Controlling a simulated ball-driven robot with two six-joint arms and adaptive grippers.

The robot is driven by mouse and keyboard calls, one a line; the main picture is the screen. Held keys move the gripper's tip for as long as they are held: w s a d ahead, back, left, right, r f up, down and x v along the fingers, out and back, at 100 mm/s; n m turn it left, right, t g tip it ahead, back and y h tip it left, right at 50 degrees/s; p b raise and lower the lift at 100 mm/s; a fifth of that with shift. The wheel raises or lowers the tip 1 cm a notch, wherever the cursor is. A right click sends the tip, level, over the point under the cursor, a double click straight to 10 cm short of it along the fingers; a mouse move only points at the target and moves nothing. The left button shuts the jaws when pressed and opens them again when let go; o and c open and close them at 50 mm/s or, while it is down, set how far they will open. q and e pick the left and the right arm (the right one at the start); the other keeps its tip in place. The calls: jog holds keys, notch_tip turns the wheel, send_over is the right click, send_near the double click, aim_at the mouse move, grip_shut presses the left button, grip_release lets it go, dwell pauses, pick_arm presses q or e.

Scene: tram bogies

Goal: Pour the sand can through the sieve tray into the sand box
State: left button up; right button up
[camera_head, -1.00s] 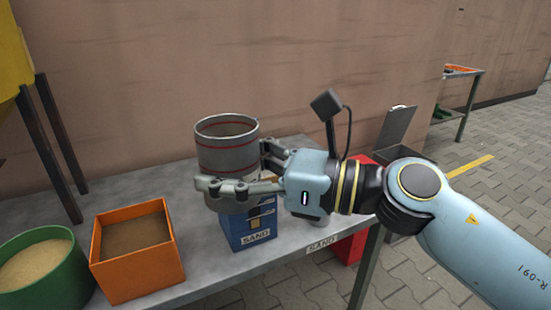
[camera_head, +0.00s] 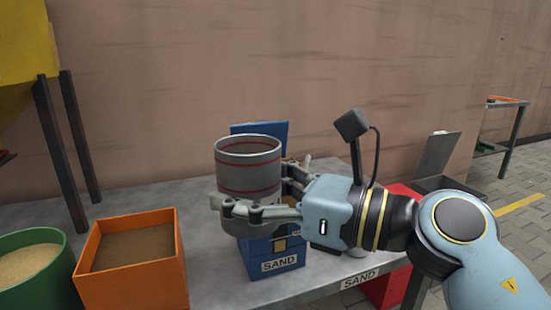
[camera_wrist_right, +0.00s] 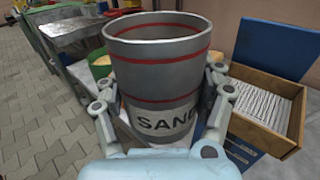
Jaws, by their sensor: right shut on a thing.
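My right gripper (camera_head: 262,200) is shut on the grey sand can (camera_head: 248,170), which has red bands. Its fingers lie around the can's sides. The can is upright, and its SAND label shows in the right wrist view (camera_wrist_right: 165,120). It appears above or in front of a blue box (camera_head: 277,262) marked SAND, partly hidden by can and gripper. An orange square box (camera_head: 177,270) with dark brown content stands to the left. I cannot tell for certain which is the sieve tray. A red box (camera_head: 385,288) with a raised grey lid is at the right. My left gripper is out of view.
A green tub (camera_head: 62,268) of pale sand stands at the far left. A blue panel (camera_head: 272,128) rises behind the can. The right wrist view shows an open wooden drawer (camera_wrist_right: 288,150) with striped white content. Bare grey tabletop (camera_head: 205,235) lies between the boxes.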

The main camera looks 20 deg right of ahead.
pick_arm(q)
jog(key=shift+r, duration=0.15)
pick_arm(e)
jog(key=shift+r, duration=0.15)
jog(key=shift+w+d+r+m+p, duration=0.25)
jog(key=shift+m+p, duration=0.25)
jog(key=shift+p, duration=0.5)
jog(key=shift+w+r+m+h+p, duration=0.1)
jog(key=shift+r+m+h+p, duration=0.15)
jog(key=shift+m+p, duration=0.4)
jog(key=shift+w+d+m+g+p, duration=0.15)
jog(key=shift+w+m+g+p, duration=0.2)
jog(key=shift+p, duration=0.3)
jog(key=shift+d+r+m+p, duration=0.1)
jog(key=shift+m+p, duration=0.2)
jog(key=shift+p, duration=0.3)
jog(key=shift+w+d+r+m+g+p, duration=0.1)
jog(key=shift+w+r+m+g+p, duration=0.15)
jog(key=shift+p, duration=0.25)
jog(key=shift+w+d+r+m+g+p, duration=0.1)
jog(key=shift+r+m+p, duration=0.15)
jog(key=shift+r+p, duration=0.15)
jog(key=shift+f, duration=0.3)
jog(key=shift+r, duration=0.15)
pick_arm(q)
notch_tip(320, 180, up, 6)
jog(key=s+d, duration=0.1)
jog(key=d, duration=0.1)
